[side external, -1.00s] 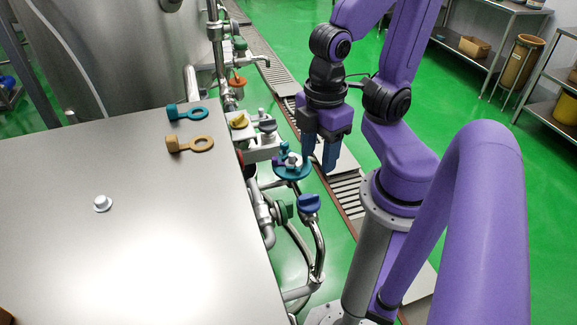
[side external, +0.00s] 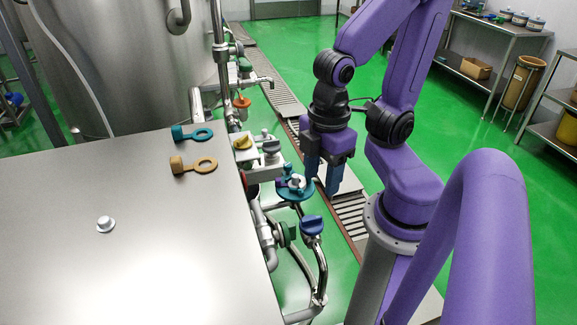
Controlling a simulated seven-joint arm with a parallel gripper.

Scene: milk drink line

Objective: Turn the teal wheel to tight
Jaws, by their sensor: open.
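The teal wheel (side external: 284,195) sits on the pipework just right of the steel table, with a pale hub and a small purple part on its top. My gripper (side external: 323,181) points down at the wheel's right side, with its two blue fingers apart and nothing held between them. The left finger is close to the wheel's right rim; I cannot tell whether they touch. The tight mark cannot be made out.
A blue knob (side external: 312,225) stands just below the wheel, and a yellow knob (side external: 242,142) and a grey knob (side external: 271,147) behind it.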

